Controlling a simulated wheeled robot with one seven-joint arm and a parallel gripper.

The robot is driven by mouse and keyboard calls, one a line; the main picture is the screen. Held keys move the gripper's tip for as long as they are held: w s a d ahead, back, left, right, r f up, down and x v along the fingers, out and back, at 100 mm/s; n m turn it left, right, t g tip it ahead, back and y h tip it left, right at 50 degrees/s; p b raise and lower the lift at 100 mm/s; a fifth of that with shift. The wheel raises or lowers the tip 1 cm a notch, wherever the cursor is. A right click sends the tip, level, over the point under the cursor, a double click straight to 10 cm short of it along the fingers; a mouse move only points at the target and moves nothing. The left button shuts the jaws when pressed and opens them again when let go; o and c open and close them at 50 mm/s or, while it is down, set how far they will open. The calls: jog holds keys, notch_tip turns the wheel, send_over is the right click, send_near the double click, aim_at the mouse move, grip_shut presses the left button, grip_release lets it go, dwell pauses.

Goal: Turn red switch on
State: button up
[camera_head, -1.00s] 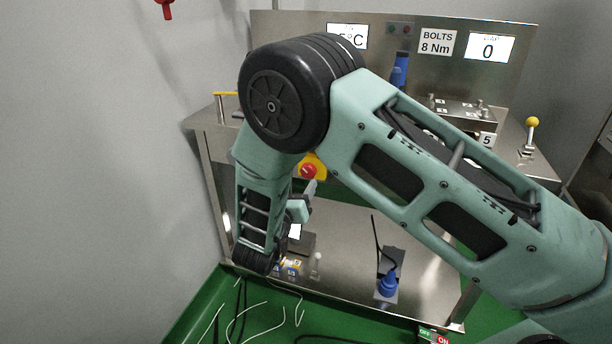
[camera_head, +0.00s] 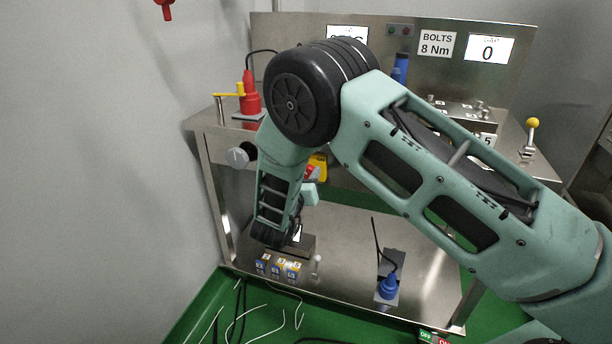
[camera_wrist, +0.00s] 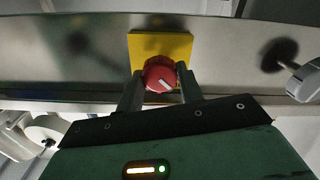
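The red switch (camera_wrist: 159,74) is a round red knob with a white line, set on a yellow plate (camera_wrist: 172,46). The white line stands diagonal, tilted. In the head view the yellow plate (camera_head: 319,163) shows beside my arm, with the red knob mostly hidden. My gripper (camera_wrist: 161,86) faces the knob in the wrist view, one finger on each side of it. The fingers are apart and look open; whether they touch the knob is hard to tell.
A grey round knob (camera_head: 240,156) is on the panel front to the left. A red plug (camera_head: 250,94) and a yellow-handled lever stand on the bench above. A blue connector (camera_head: 388,286) and small labelled boxes (camera_head: 276,268) rest on the lower shelf.

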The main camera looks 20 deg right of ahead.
jog(key=shift+m, duration=0.3)
jog(key=m+b, duration=0.2)
jog(key=m, duration=0.2)
jog(key=shift+f, duration=0.1)
jog(key=m+b, duration=0.3)
jog(key=m, duration=0.1)
jog(key=shift+f+m, duration=0.1)
jog(key=shift+m, duration=0.3)
jog(key=m+b, duration=0.4)
jog(key=m, duration=0.1)
jog(key=shift+b, duration=0.3)
jog(key=shift+s+m+b, duration=0.1)
jog(key=shift+m+b, duration=1.3)
jog(key=shift+m, duration=0.3)
jog(key=o, duration=1)
jog(key=p+v, duration=0.2)
jog(key=v, duration=1.5)
jog(key=shift+s+p, duration=0.15)
jog(key=shift+p, duration=0.15)
